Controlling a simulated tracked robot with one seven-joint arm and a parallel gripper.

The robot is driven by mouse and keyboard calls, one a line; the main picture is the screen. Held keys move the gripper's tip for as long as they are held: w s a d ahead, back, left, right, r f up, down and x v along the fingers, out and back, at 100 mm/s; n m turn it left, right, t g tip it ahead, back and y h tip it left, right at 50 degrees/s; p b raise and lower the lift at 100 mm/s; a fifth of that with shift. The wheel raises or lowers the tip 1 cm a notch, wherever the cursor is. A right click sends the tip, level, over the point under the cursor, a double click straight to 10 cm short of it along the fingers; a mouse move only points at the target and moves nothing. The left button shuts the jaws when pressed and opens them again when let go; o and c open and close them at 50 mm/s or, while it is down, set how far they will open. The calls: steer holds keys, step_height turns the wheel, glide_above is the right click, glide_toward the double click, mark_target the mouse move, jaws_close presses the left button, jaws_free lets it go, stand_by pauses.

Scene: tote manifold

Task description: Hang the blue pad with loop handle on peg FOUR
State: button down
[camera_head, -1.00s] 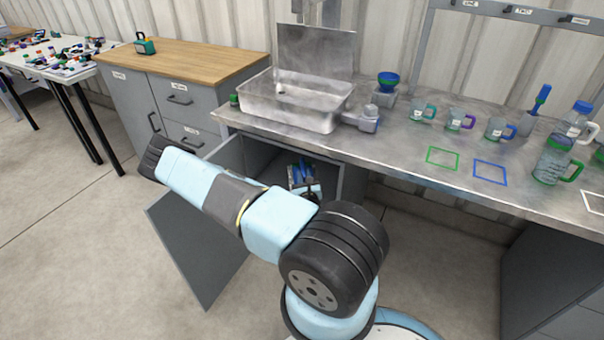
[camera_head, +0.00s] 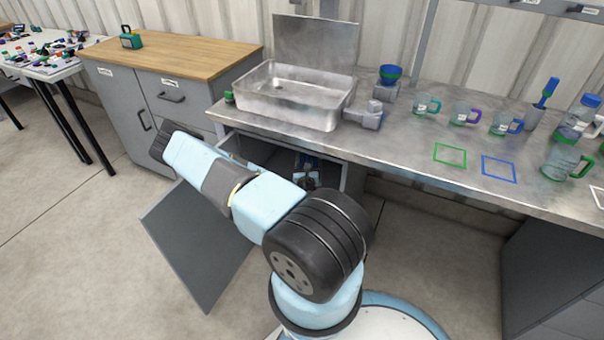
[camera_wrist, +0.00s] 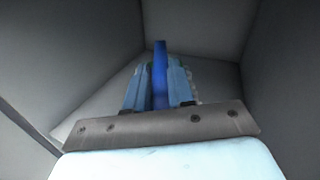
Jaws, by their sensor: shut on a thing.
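My gripper (camera_head: 307,178) is inside the open cabinet under the sink, small and partly in shadow in the head view. In the wrist view, its two light blue fingers (camera_wrist: 158,88) are shut on the blue pad (camera_wrist: 160,62). The pad shows edge-on as a dark blue upright strip between the fingers and rising past their tips. Its loop handle cannot be made out. A grey rail (camera_head: 560,10) with small labels is cut off at the top right of the head view. Peg FOUR cannot be identified.
Grey cabinet walls (camera_wrist: 285,70) surround my gripper closely. The open cabinet door (camera_head: 200,240) stands out at left. Above is the metal counter (camera_head: 400,150) with a sink basin (camera_head: 295,100), several mugs, bottles and marked squares. The floor at left is clear.

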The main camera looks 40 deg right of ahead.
steer(key=w+f, duration=0.1)
steer(key=f, duration=0.1)
steer(key=w+d+f, duration=0.1)
steer(key=w+f, duration=0.1)
steer(key=w+d+f, duration=0.1)
steer(key=f, duration=0.1)
steer(key=shift+w, duration=0.25)
steer(key=shift+f, duration=1.55)
steer(key=c, duration=1)
jaws_free()
steer(key=v, duration=1.2)
steer(key=shift+r, duration=0.1)
steer(key=shift+w, duration=0.1)
